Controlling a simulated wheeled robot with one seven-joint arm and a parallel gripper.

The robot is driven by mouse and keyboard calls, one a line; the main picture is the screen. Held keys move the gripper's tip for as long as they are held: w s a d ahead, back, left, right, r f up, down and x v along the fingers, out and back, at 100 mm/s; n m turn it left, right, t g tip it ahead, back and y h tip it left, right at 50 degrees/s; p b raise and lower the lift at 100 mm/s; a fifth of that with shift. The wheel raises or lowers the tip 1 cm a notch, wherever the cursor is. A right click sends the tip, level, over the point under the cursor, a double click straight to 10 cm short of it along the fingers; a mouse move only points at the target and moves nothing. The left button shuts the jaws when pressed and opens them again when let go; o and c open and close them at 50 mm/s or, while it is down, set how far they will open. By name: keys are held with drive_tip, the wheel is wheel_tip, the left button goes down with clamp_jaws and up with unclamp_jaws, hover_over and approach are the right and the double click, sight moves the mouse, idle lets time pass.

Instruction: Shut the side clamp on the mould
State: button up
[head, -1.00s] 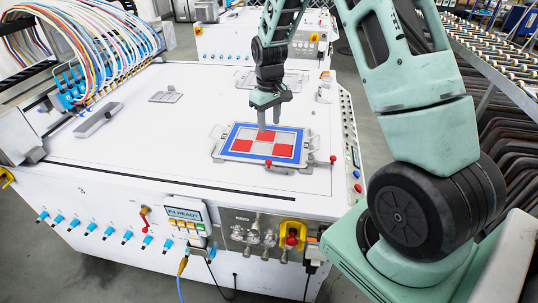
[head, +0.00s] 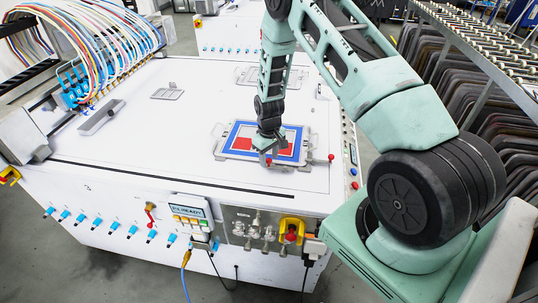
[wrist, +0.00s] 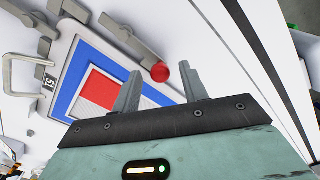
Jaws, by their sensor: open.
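The mould (head: 226,144) lies flat on the white table, a grey-framed plate with a blue border and red and white squares. It also shows in the wrist view (wrist: 97,90). Clamp levers with red ball knobs sit at its edge; one knob (head: 331,157) is at the right corner, another (head: 268,162) at the front edge. My gripper (head: 268,147) is low over the front part of the mould, hiding some squares. In the wrist view its fingers (wrist: 162,78) are open, with a red knob (wrist: 160,72) appearing between the fingertips on a grey clamp lever (wrist: 128,37). Contact is unclear.
Coloured hoses (head: 105,45) and a grey bar (head: 101,117) are at the left of the table. A small grey plate (head: 167,93) lies at the back. A control display (head: 188,212) and a yellow-framed red knob (head: 291,232) are on the front. The left-middle tabletop is clear.

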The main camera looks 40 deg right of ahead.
clamp_jaws()
